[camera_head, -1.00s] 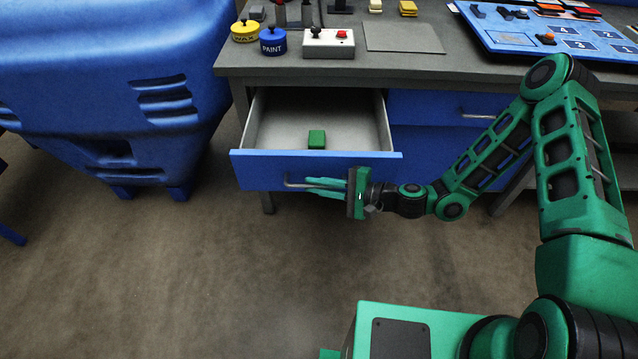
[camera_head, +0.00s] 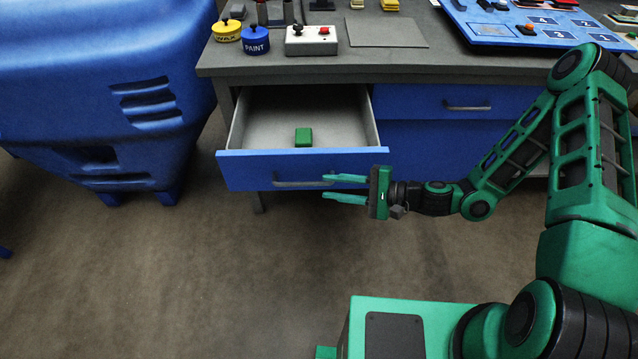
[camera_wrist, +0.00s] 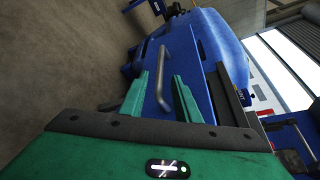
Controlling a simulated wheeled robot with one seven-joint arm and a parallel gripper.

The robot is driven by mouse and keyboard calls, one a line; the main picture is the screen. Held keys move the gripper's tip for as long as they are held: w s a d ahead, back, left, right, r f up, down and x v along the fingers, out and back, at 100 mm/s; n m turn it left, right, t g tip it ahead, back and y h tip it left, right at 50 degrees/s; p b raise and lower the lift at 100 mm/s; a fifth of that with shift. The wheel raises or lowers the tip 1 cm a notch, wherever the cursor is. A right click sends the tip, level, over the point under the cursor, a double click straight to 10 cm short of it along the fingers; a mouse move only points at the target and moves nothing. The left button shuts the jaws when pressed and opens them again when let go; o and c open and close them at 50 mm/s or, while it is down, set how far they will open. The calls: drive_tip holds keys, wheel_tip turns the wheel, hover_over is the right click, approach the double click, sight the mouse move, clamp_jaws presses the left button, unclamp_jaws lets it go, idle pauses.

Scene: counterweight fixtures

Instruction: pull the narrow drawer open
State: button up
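The narrow drawer (camera_head: 236,170), on the left of the bench, stands pulled out and shows its grey inside. Its blue front carries a bar handle (camera_head: 290,183), which also shows in the wrist view (camera_wrist: 162,62). My gripper (camera_head: 327,187) is at the right part of the drawer front, by the right end of the handle. Its two green fingers are spread apart with nothing held. In the wrist view my open gripper (camera_wrist: 161,82) points at the handle, which appears beyond and between the fingertips. A green block (camera_head: 303,137) lies inside the drawer.
A wider blue drawer (camera_head: 420,100) at the right is closed. The bench top (camera_head: 300,68) holds a yellow wax tin (camera_head: 227,31), a blue paint tin (camera_head: 255,42) and a control box (camera_head: 311,42). A large blue bin (camera_head: 100,90) stands left. The floor before the drawer is clear.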

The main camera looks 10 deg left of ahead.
drive_tip(key=shift+v, duration=1.15)
drive_tip(key=s+d+r+n+g+h, duration=0.25)
drive_tip(key=d+r+h, duration=0.2)
drive_tip(key=d, duration=0.85)
drive_tip(key=s+d+r+n+g+h, duration=0.2)
drive_tip(key=s+d+r+n+h, duration=0.3)
drive_tip(key=d, duration=0.8)
drive_tip(key=s+d+r+m+t+h, duration=0.1)
drive_tip(key=s+d+r+m+h, duration=0.4)
drive_tip(key=s+d+r, duration=0.8)
drive_tip(key=shift+s+d+r, duration=0.4)
drive_tip(key=shift+s+r, duration=0.35)
drive_tip(key=shift+r, duration=0.1)
